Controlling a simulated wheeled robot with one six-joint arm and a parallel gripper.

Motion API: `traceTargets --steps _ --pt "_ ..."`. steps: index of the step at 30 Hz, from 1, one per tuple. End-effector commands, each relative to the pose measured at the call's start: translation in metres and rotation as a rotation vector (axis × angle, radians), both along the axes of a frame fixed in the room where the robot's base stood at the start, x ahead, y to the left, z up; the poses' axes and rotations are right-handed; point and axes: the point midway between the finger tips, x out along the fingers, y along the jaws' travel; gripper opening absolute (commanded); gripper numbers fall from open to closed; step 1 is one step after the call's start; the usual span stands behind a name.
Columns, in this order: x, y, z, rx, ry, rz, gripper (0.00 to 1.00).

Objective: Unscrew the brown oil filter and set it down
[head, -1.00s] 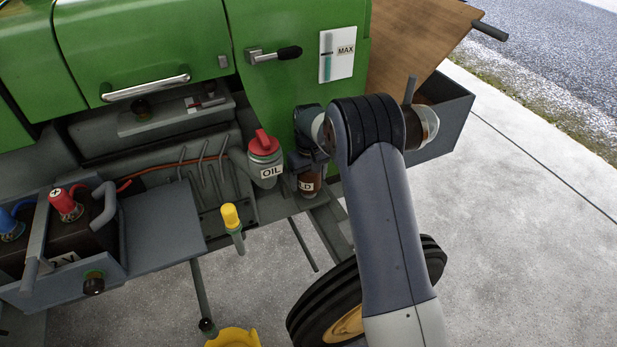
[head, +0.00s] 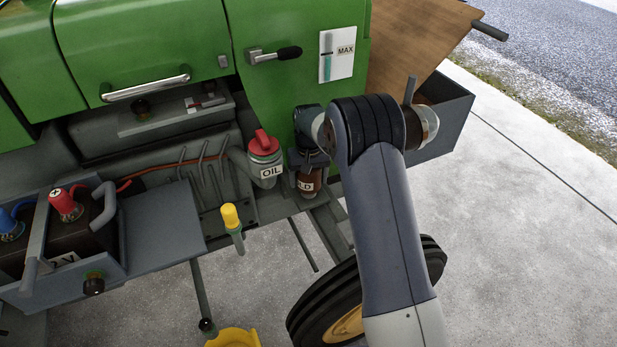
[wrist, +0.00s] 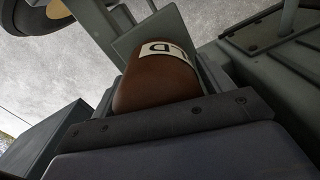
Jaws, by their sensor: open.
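The brown oil filter (head: 311,178) stands low on the tractor's side, right of the oil bottle, with a pale label whose visible letters read "LD". My gripper (head: 308,158) is at the filter's upper part and hides its top in the head view. In the wrist view the brown filter (wrist: 150,88) fills the space just beyond my gripper's dark palm, label upside down. My open gripper (wrist: 160,75) has its jaws on either side of the filter; contact cannot be told.
A yellow-topped dipstick (head: 231,218) and a battery tray (head: 165,225) are further left. A grey box (head: 447,128) is at the right. A tyre (head: 325,308) lies below my arm.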

Motion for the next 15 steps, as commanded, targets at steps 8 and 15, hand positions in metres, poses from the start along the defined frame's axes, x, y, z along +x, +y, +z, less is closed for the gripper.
traceTargets --steps 8,15 --pt "0.0000 0.0000 0.0000 0.000 0.000 0.001 0.56" --pt "0.0000 0.0001 0.0001 0.000 0.000 0.085 0.52"
